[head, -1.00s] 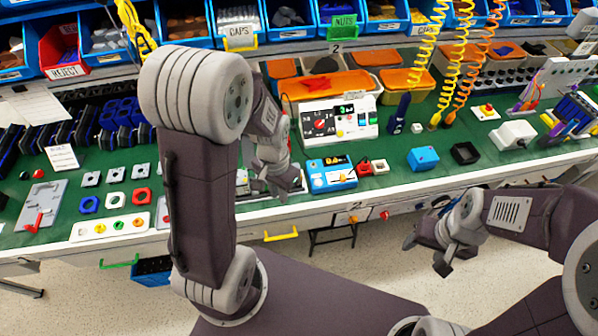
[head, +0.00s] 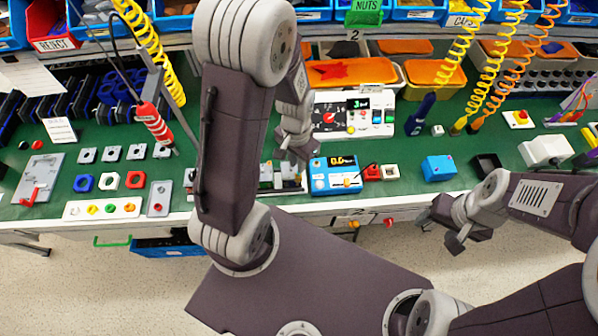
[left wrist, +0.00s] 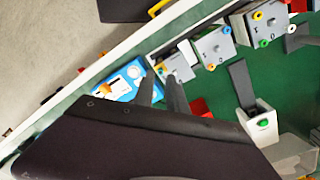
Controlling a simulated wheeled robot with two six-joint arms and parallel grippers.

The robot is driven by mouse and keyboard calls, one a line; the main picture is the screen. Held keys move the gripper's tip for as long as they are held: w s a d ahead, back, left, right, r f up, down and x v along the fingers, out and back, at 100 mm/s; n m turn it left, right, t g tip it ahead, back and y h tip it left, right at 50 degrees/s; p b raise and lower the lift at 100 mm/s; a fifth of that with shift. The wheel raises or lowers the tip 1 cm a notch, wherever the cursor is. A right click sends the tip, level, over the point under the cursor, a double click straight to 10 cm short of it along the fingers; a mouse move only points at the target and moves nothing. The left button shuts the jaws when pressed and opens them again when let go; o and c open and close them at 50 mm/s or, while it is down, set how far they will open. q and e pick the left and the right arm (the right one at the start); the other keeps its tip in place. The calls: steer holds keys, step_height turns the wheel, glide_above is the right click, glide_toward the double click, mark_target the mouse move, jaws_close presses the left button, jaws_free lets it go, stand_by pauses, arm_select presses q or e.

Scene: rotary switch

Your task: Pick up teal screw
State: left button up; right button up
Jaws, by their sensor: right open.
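I cannot pick out a teal screw in either view; it may be hidden or too small to tell. My left gripper (head: 290,150) is over the bench's front part, just left of the blue meter box (head: 335,174). In the left wrist view its two dark fingers (left wrist: 162,80) stand apart with nothing visible between them. Grey terminal blocks (left wrist: 213,45) with coloured posts lie beyond the fingertips. My right gripper (head: 446,228) is open and empty, in front of the bench's front edge, below the light blue box (head: 439,168).
A white control panel (head: 350,115) stands behind the meter. A white tray of coloured rings (head: 101,210) and several square nuts lie at left. A red screwdriver (head: 153,124) hangs on a cord there. My left arm hides part of the green bench (head: 400,160).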

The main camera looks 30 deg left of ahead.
mark_target(299, 175)
arm_select(q)
steer(key=shift+w+f, duration=0.3)
steer(key=shift+f, duration=0.3)
step_height(299, 175, down, 4)
steer(key=shift+f, duration=0.2)
jaws_close()
